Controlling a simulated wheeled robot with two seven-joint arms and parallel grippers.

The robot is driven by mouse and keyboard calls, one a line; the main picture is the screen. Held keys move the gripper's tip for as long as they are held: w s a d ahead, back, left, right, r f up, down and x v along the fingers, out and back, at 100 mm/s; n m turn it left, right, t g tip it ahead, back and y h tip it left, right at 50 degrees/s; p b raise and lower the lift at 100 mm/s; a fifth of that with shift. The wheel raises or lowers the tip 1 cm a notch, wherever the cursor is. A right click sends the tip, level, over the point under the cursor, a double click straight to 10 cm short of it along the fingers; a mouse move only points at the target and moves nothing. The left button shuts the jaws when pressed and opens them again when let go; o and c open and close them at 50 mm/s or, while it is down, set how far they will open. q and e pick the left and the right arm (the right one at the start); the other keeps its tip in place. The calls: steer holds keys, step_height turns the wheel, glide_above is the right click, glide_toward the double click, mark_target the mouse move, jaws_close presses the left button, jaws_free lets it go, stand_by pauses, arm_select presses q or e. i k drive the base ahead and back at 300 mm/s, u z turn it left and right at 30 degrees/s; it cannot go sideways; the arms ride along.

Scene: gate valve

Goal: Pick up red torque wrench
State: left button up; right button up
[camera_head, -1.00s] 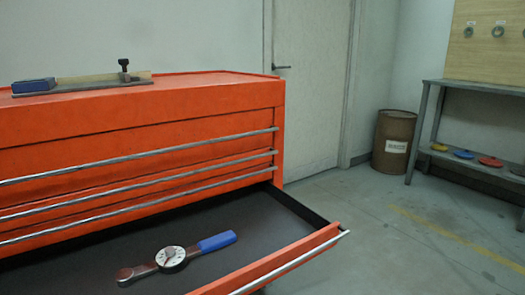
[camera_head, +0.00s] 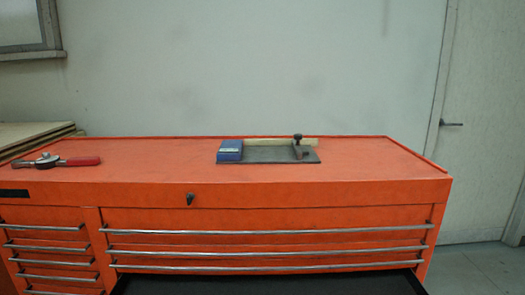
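The red torque wrench (camera_head: 55,161) lies flat on top of the orange tool cabinet (camera_head: 350,187), at its far left end. Its red handle points right and its round dial head is to the left. Nothing touches it from my side. Neither of my grippers is in view.
A dark board with a blue block (camera_head: 230,151), a wooden strip and a black knob lies mid-top on the cabinet. A lower drawer (camera_head: 270,284) stands open at the bottom. Wooden boards (camera_head: 35,133) are at the left. The cabinet top between wrench and board is clear.

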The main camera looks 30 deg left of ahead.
mark_target(54, 162)
steer(key=u, duration=3.75)
steer(key=i, duration=4.1)
steer(key=z, duration=3.3)
